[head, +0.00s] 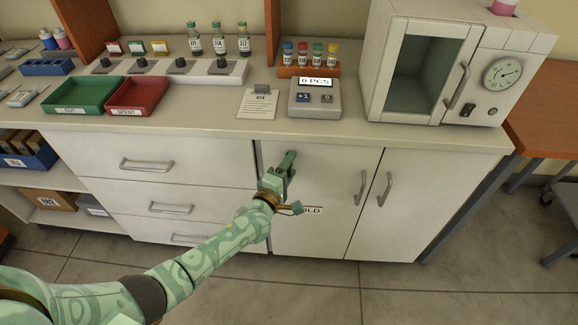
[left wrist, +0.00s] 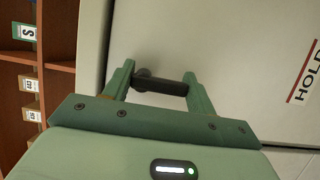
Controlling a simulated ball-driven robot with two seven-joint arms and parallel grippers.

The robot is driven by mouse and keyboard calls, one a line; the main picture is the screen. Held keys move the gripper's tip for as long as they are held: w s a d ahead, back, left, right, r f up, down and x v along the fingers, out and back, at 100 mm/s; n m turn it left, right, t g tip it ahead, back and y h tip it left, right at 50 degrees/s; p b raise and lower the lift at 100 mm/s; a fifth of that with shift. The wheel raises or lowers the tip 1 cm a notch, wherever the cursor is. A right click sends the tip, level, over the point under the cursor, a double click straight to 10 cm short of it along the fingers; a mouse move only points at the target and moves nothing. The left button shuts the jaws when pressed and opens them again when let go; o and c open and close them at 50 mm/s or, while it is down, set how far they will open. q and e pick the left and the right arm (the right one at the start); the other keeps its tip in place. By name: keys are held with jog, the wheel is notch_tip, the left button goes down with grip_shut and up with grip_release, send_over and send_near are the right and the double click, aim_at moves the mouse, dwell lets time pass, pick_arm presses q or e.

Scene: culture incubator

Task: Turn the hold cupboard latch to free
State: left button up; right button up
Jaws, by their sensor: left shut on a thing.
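The hold cupboard door (head: 333,177) is white and closed, with a partly covered HOLD label (head: 313,210) in the head view; the label also shows at the right of the left wrist view (left wrist: 303,75). The dark latch (left wrist: 160,84) is a short bar lying roughly crosswise in the left wrist view. My left gripper (head: 288,165) is at the upper left of the door. In the left wrist view its two green fingers (left wrist: 158,88) are closed on the latch, one near each end. In the head view the gripper hides the latch. My right gripper is not in view.
Grey handles (head: 361,188) stand out on the cupboard doors. Drawers (head: 165,160) lie left of the arm. The counter above holds a counting device (head: 315,110), a green tray (head: 85,95), a red tray (head: 138,95) and an incubator (head: 425,65). The floor in front is clear.

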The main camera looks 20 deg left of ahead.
pick_arm(q)
jog(key=shift+f, duration=0.15)
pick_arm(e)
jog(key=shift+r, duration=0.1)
pick_arm(q)
jog(key=o, duration=1)
jog(key=shift+s, duration=0.1)
jog(key=s+p, duration=0.1)
jog(key=s, duration=0.4)
jog(key=s+a+p, duration=0.1)
jog(key=s+p, duration=0.1)
jog(key=s, duration=0.3)
jog(key=s+p, duration=0.1)
jog(key=s, duration=0.5)
jog(key=shift+a+p, duration=0.35)
jog(key=shift+a, duration=0.05)
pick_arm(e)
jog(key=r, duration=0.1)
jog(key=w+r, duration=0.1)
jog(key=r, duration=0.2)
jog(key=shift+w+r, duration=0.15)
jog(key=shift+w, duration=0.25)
